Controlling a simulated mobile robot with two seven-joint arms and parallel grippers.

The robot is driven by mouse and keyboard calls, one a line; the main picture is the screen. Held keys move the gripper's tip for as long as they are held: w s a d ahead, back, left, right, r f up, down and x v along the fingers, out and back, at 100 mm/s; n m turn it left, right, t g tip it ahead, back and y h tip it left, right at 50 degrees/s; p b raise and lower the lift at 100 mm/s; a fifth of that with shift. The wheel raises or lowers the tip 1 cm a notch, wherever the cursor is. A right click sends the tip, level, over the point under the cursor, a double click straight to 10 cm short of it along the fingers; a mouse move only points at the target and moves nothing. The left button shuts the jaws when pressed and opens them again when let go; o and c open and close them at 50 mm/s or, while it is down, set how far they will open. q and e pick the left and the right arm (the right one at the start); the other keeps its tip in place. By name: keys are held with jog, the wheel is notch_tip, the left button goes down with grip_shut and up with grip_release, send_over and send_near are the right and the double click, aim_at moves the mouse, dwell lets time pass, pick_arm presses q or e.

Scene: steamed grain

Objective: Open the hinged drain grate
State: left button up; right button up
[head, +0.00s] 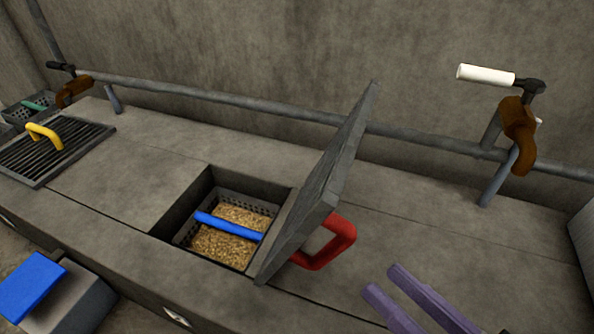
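The drain grate (75,149), a dark barred panel with a yellow handle (44,135), lies flat in the counter at the far left. My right gripper (383,281) shows at the bottom right as two purple fingers with a gap between them. It is open and empty, well to the right of the grate and apart from the red handle. My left gripper is not in view.
A grey hinged lid (335,170) with a red handle (345,238) stands raised between my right gripper and the grate. Left of it, an open well holds a grain basket (189,236) with a blue bar. Pipes and valves line the wall.

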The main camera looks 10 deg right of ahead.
aim_at(342, 250)
jog(key=w+a+f+b, duration=0.1)
jog(key=w, duration=0.1)
jog(key=w+a+b, duration=0.1)
jog(key=w+b, duration=0.1)
jog(key=w, duration=0.1)
jog(key=w+a+f+b, duration=0.1)
jog(key=w, duration=0.2)
jog(key=shift+f, duration=0.3)
jog(key=shift+w+a+r+b, duration=0.1)
jog(key=shift+w+a+b, duration=0.15)
jog(key=shift+w+b, duration=0.15)
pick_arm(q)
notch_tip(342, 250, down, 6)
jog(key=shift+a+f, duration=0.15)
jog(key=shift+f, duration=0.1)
pick_arm(e)
grip_shut()
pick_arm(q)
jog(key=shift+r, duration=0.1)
